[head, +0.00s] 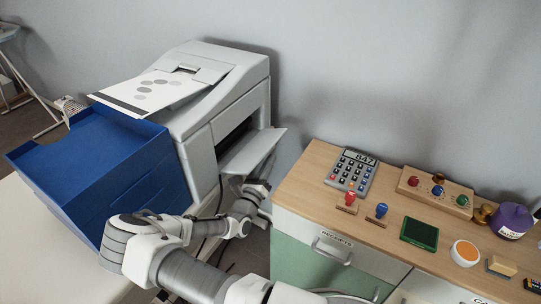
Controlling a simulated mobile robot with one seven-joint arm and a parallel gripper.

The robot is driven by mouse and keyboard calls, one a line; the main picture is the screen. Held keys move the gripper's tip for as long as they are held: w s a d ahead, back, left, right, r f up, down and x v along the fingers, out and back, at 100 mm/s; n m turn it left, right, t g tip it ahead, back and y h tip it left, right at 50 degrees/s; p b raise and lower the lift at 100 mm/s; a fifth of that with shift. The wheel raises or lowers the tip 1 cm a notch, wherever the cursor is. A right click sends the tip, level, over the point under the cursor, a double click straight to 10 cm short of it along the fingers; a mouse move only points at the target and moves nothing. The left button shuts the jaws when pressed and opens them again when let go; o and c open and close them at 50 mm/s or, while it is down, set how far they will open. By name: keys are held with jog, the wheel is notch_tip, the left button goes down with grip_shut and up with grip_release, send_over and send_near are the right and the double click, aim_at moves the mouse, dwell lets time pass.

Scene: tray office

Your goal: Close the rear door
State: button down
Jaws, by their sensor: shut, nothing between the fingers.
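A light grey printer (213,85) stands against the wall at the left. Its rear door (254,152) is a pale flap on the printer's right side, hinged low and hanging open outward at a slant. A dark opening (234,136) shows above and behind it. My gripper (260,187) is the dark end of my arm, just below the door, in the gap between the printer and the cabinet. It looks shut and holds nothing. I cannot tell whether it touches the door.
A blue tray stack (92,170) stands in front of the printer. A wood-topped cabinet (318,185) at the right carries a calculator (352,170), red and blue stamps, a stamp rack (434,192) and a green ink pad (419,233). Dark cables hang in the narrow gap.

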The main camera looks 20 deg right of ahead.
aim_at(261, 149)
jog(key=r+n+p, duration=0.1)
jog(key=p, duration=0.1)
jog(key=r+n+y+p, duration=0.1)
jog(key=r+n+p, duration=0.2)
jog(key=n+p, duration=0.1)
jog(key=shift+w+a+r+t+y, duration=0.3)
jog(key=shift+w+r+y, duration=0.05)
jog(key=shift+y, duration=0.05)
jog(key=n+p, duration=0.1)
jog(key=w+r+n+p, duration=0.1)
jog(key=n+p, duration=0.1)
jog(key=shift+a+r+y, duration=0.3)
jog(key=shift+a, duration=0.1)
jog(key=shift+w+a+r+p, duration=0.15)
jog(key=shift+w+r+p, duration=0.1)
jog(key=shift+p, duration=0.1)
